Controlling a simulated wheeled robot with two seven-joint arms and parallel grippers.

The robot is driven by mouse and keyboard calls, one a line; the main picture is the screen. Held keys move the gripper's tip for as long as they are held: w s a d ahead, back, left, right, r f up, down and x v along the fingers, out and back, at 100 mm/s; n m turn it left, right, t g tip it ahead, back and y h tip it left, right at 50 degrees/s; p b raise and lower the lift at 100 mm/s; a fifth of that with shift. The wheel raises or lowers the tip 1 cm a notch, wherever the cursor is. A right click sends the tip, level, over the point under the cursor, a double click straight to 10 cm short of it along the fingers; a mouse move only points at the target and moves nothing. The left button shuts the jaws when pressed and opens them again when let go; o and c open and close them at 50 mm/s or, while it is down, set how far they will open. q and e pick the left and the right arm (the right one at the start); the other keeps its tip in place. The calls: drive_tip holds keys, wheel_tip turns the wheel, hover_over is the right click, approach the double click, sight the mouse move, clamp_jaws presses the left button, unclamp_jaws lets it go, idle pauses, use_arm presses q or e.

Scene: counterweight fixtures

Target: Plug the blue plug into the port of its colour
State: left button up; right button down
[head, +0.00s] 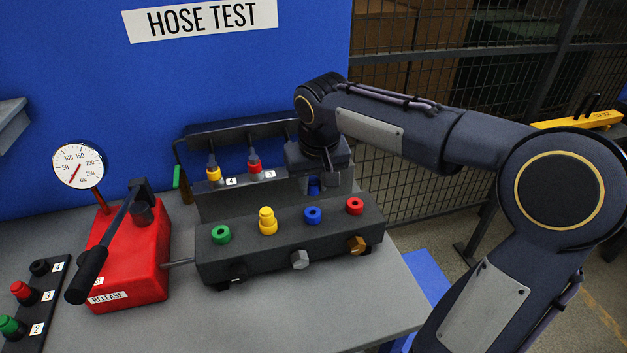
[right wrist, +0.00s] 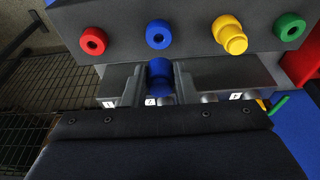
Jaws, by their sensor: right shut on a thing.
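The blue plug (head: 314,187) shows just under my right gripper (head: 317,178), in front of the hose rack. The right wrist view shows the blue plug (right wrist: 160,78) between the two fingers, which are shut on it. I cannot tell whether it is clear of the rack. The blue port (head: 313,215) is on top of the dark manifold block (head: 290,240), nearer than the plug and slightly below it in the picture. The blue port (right wrist: 158,35) appears open and empty in the right wrist view. My left gripper is not in view.
The block also has green (head: 221,234), yellow (head: 267,221) and red (head: 355,206) ports; a yellow piece stands up from the yellow one. Yellow (head: 213,172) and red (head: 254,165) plugs hang at the rack. A red pump (head: 130,250) with lever and gauge stands left.

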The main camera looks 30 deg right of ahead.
sight(314, 215)
idle(0.4)
drive_tip(key=shift+f+b, duration=1.15)
drive_tip(key=shift+f, duration=0.4)
drive_tip(key=shift+f+b, duration=0.55)
drive_tip(key=shift+f, duration=0.2)
drive_tip(key=shift+f, duration=0.15)
drive_tip(key=shift+f+b, duration=0.45)
drive_tip(key=shift+f, duration=0.05)
drive_tip(key=shift+s+f, duration=0.1)
drive_tip(key=shift+f, duration=0.2)
